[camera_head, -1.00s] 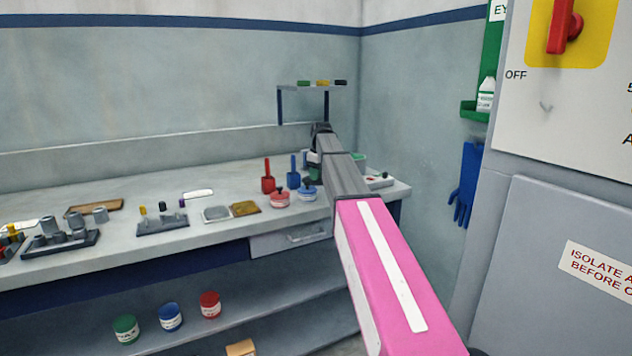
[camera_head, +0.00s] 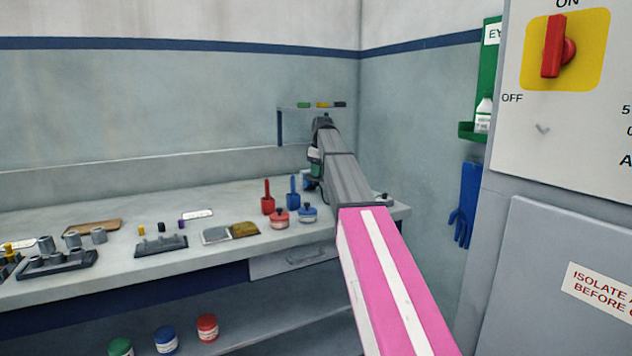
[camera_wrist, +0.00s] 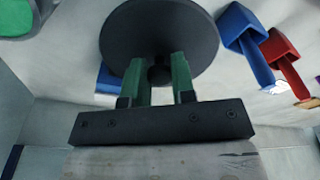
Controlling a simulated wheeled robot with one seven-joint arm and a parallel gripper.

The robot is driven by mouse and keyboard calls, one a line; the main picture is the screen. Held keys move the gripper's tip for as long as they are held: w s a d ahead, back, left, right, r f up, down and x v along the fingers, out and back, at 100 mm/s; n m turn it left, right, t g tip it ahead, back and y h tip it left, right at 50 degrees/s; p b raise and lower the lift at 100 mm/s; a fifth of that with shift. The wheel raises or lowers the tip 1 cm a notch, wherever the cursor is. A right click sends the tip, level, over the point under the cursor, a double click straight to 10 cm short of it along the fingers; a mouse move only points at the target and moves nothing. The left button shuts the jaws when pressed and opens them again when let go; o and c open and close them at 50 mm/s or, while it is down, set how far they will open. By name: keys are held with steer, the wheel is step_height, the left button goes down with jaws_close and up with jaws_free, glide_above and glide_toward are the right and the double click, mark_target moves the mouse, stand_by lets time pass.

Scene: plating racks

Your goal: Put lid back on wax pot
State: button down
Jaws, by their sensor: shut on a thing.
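My gripper (camera_wrist: 160,75) shows in the wrist view with its two green fingers shut on the knob of a dark round lid (camera_wrist: 158,28). The lid is held beyond the fingertips, and its disc hides part of the bench. A round green thing (camera_wrist: 14,20) with a pale rim, possibly the wax pot, is cut off at the upper left of the wrist view, apart from the lid. In the head view my gripper (camera_head: 313,170) is over the right end of the bench, mostly hidden by my arm. The lid cannot be made out there.
A red holder (camera_head: 267,206) and a blue holder (camera_head: 294,200) with upright handles stand left of my arm. A small raised shelf (camera_head: 312,108) is behind. Racks (camera_head: 160,245) stand farther left.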

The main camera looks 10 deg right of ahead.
steer(key=w+d+r, duration=0.2)
steer(key=w+d, duration=0.1)
steer(key=d, duration=0.5)
steer(key=w+d+r, duration=0.3)
steer(key=d, duration=0.5)
steer(key=shift+s+d+f, duration=0.1)
steer(key=shift+d+f, duration=0.05)
steer(key=shift+f, duration=3.15)
steer(key=shift+f, duration=0.15)
steer(key=shift+c, duration=2)
jaws_free()
step_height(320, 180, up, 7)
